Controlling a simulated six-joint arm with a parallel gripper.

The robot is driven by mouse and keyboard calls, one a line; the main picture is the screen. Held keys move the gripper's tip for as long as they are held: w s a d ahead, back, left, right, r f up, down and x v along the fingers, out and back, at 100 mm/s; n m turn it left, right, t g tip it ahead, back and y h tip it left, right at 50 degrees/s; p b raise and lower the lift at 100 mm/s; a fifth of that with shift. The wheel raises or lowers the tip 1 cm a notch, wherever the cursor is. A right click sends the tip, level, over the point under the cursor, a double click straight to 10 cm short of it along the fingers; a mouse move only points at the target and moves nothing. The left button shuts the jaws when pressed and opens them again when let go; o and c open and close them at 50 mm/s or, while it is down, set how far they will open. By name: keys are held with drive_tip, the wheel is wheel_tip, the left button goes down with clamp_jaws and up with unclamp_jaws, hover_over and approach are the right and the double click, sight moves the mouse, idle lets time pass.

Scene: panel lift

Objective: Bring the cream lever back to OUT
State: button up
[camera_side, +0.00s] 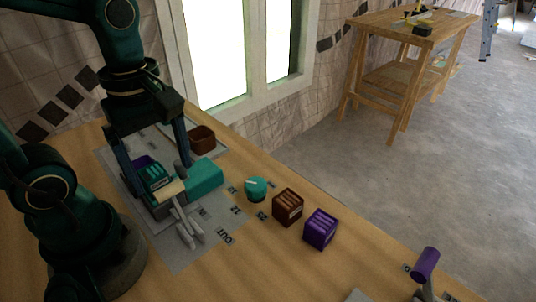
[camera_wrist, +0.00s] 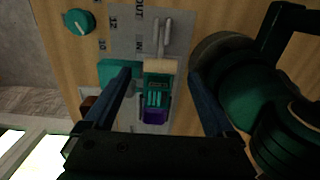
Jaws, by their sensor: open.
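The cream lever (camera_side: 170,190) is a short cream crossbar on two grey arms. Its bar lies at the near end of a teal striped block, on the IN side, away from the OUT label (camera_side: 223,236). In the wrist view the cream bar (camera_wrist: 160,66) sits below the IN label (camera_wrist: 129,43), with OUT (camera_wrist: 140,13) farther up. My gripper (camera_side: 156,167) is open, pointing down, its fingers on either side of the teal striped block (camera_wrist: 157,90). It also shows in the wrist view (camera_wrist: 160,76). I see no clear contact with the lever.
A purple part (camera_wrist: 155,113) adjoins the striped block. A larger teal block (camera_side: 206,178) stands close beside one finger. A teal knob (camera_side: 256,189), a brown cube (camera_side: 288,206) and a purple cube (camera_side: 320,230) stand to the right. A purple-topped lever (camera_side: 426,263) is at lower right.

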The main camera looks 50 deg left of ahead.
sight(167, 186)
drive_tip(key=shift+f, duration=2.45)
clamp_jaws()
